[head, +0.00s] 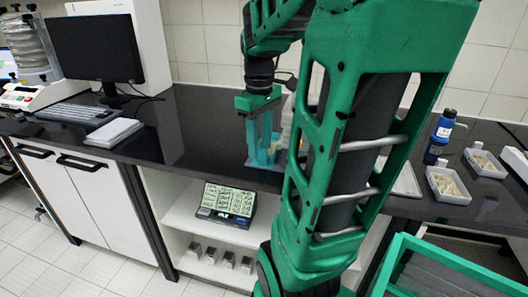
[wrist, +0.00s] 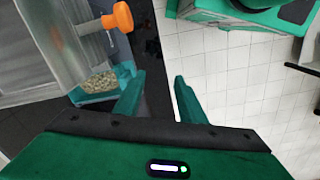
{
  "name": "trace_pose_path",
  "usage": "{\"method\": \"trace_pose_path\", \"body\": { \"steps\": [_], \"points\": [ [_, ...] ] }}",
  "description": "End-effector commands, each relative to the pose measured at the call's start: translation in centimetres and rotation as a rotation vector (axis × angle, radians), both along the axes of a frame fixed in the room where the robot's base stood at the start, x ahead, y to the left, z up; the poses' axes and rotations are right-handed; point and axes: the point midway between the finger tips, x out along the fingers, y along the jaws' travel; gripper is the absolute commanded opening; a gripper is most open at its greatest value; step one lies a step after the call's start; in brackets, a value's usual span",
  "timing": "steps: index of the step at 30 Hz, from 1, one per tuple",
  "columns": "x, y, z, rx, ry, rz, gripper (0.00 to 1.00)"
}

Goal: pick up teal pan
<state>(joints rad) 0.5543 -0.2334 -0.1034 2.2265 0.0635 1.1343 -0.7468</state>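In the head view a teal shape at the counter's front edge, probably the pan (head: 264,163), is partly hidden by my gripper and arm. My gripper (wrist: 158,92) is open and nothing is between its fingers. Its left finger is beside the pan and overlaps its right end in the wrist view; whether they touch I cannot tell. My gripper points down in the head view (head: 262,140).
A blue bottle (head: 440,135) and white trays of grains (head: 447,186) stand on the counter at right. A monitor (head: 95,48), keyboard (head: 75,114) and sieve shaker (head: 30,60) are at left.

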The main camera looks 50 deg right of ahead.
Motion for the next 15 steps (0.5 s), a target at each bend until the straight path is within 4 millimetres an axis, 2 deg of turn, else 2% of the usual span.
{"method": "trace_pose_path", "body": {
  "steps": [1, 6, 11, 15],
  "points": [
    [0.9, -1.7, 0.5, 0.002, 0.003, 0.060, 0.37],
    [2.9, -5.5, 1.5, 0.009, 0.000, 0.262, 0.37],
    [3.6, -6.9, 1.5, 0.012, -0.002, 0.348, 0.37],
    [3.7, -7.0, -0.3, 0.015, -0.001, 0.359, 0.37]
  ]
}}
